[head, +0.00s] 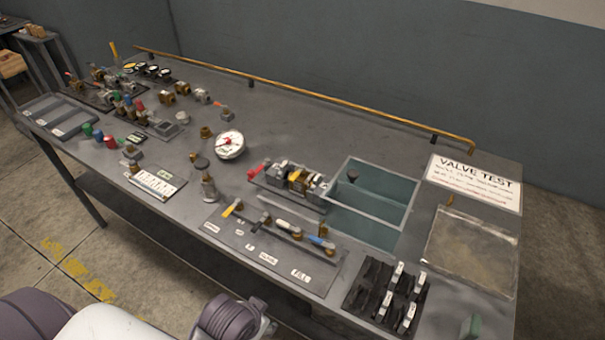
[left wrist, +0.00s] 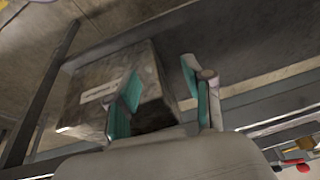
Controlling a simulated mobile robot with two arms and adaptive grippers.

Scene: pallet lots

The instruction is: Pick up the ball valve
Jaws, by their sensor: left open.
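Several valve-like parts lie on the grey workbench (head: 290,110) in the head view, and I cannot tell which one is the ball valve. A small valve with a red handle (head: 260,168) sits left of a row of metal and brass fittings (head: 297,180). A labelled plate carries valves with a yellow lever (head: 232,208), a white lever (head: 288,226) and a blue lever (head: 321,243). My left gripper (left wrist: 160,75) is open and empty in the left wrist view, its teal-padded fingers apart, away from these parts. My right gripper is not in view.
A teal-floored tray (head: 385,172) stands right of centre, near a "VALVE TEST" sign (head: 474,183). A black rack (head: 387,292) is at the front. A round gauge (head: 230,145) lies mid-bench. A brass rail (head: 310,97) runs along the back. A labelled box (left wrist: 160,85) shows behind the left fingers.

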